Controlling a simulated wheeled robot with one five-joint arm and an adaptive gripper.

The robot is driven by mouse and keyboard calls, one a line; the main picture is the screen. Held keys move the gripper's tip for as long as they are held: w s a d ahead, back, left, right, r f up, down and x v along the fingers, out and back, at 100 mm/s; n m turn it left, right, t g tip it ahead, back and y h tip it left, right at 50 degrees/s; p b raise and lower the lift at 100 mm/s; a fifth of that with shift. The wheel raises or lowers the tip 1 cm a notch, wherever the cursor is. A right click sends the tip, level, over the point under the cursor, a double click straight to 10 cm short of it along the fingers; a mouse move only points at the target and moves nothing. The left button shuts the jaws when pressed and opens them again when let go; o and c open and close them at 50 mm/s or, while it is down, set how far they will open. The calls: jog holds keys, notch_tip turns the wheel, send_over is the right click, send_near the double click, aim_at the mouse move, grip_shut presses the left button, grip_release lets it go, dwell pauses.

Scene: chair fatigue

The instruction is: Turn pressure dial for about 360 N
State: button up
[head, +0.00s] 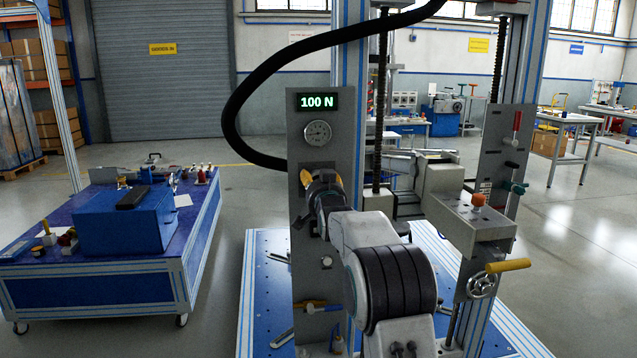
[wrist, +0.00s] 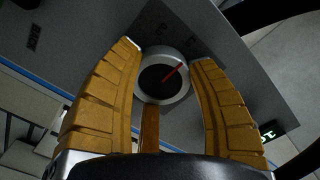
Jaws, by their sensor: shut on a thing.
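The pressure dial (wrist: 150,78) is a round dark knob with a silver rim and a red pointer line, on the grey panel (wrist: 215,35). My gripper (wrist: 167,58) has its two yellow fingers on either side of the dial and is shut on it. The red line points to the upper right in the wrist view. In the head view my gripper (head: 320,178) is against the grey upright panel (head: 300,240) and hides the dial. The display (head: 318,102) above reads 100 N. A round gauge (head: 318,133) sits below the display.
A black hose (head: 232,105) loops left of the panel. A clamp block with an orange knob (head: 478,199) and a yellow-handled crank (head: 508,265) are on the right. A blue cart (head: 95,280) stands at left, with open floor between it and the blue rig base.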

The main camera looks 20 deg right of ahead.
jog(key=shift+r, duration=0.2)
jog(key=shift+c, duration=0.4)
jog(key=shift+m+b, duration=0.3)
jog(key=shift+b, duration=0.15)
jog(key=m+b, duration=0.2)
jog(key=b, duration=0.1)
jog(key=shift+f+m+b, duration=0.1)
jog(key=shift+m+b, duration=0.2)
jog(key=shift+b, duration=0.05)
jog(key=m+b, duration=0.2)
jog(key=m, duration=0.9)
jog(key=shift+s+d+m, duration=0.1)
jog(key=shift+m, duration=0.3)
jog(key=m, duration=0.4)
jog(key=shift+f+m, duration=0.1)
jog(key=shift+m, duration=0.2)
jog(key=shift+f+m, duration=0.15)
jog(key=shift+m, duration=0.15)
